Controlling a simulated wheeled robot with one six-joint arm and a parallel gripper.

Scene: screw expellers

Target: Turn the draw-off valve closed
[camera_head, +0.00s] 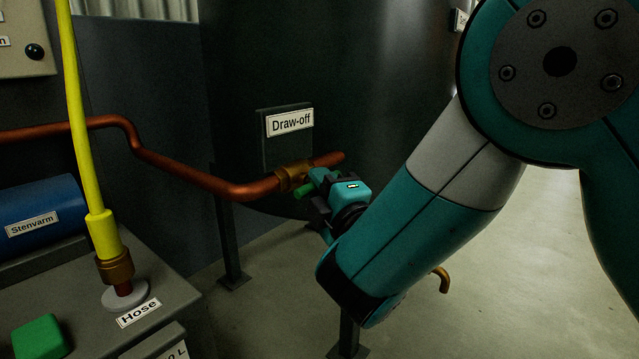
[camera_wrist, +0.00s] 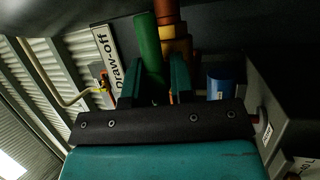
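The draw-off valve (camera_head: 291,174) is a brass body on a copper pipe, below the "Draw-off" label (camera_head: 290,122) on the dark tank. Its green handle (camera_head: 303,191) points toward my gripper (camera_head: 318,193), which partly covers it. In the wrist view the green handle (camera_wrist: 148,42) reaches down to the gap between the two dark fingers of my gripper (camera_wrist: 158,72), nearer the left finger. The fingers stand apart, with space to the right of the handle. Whether either finger touches the handle cannot be told. The brass body (camera_wrist: 178,50) shows beyond the right finger.
The copper pipe (camera_head: 200,180) runs left from the valve. A yellow hose (camera_head: 80,130) rises from a grey bench at left with a blue cylinder (camera_head: 40,215) and a green block (camera_head: 40,338). Dark tank legs (camera_head: 229,235) stand below.

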